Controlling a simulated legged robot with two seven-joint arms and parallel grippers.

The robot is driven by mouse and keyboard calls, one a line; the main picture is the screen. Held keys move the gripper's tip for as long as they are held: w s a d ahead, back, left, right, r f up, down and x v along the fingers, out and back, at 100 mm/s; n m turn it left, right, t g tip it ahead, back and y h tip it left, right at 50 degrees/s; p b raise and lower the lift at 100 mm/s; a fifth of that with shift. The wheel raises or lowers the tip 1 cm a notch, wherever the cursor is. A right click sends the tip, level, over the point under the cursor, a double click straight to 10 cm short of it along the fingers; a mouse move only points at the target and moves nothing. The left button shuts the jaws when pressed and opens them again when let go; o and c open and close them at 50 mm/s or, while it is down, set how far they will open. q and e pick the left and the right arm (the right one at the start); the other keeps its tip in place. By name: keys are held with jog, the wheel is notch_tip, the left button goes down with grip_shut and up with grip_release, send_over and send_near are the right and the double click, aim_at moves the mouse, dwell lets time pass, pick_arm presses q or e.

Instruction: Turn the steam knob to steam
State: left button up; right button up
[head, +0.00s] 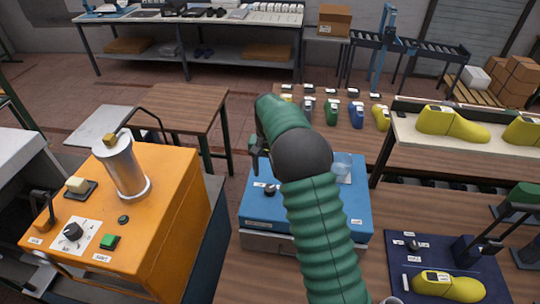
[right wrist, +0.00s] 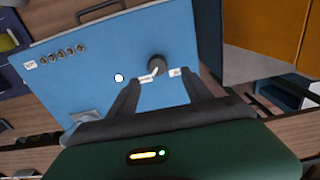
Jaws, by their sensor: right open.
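The blue box (head: 354,205) stands on the wooden table in the middle of the head view. A small black knob (head: 269,190) is on its top, with small white labels beside it. In the right wrist view the black knob (right wrist: 157,63) has a light pointer and sits between white labels too small to read. My right gripper (right wrist: 160,78) is open, with its two dark fingers spread below and to either side of the knob in the picture. I cannot tell whether they touch it. In the head view my right gripper (head: 258,152) is largely hidden behind my green arm. My left gripper is not in view.
An orange machine (head: 175,215) with a metal cylinder (head: 123,165), another black knob (head: 72,232) and a green button stands at left. Yellow shoe lasts (head: 450,124) lie on a raised shelf at right. A dark mat (head: 410,264) lies at lower right.

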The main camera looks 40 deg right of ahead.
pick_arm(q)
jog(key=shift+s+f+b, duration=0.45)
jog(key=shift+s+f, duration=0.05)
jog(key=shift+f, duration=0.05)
pick_arm(e)
notch_tip(320, 180, up, 11)
jog(key=s, duration=0.1)
jog(key=shift+s+d+f, duration=0.15)
jog(key=shift+s+d, duration=0.15)
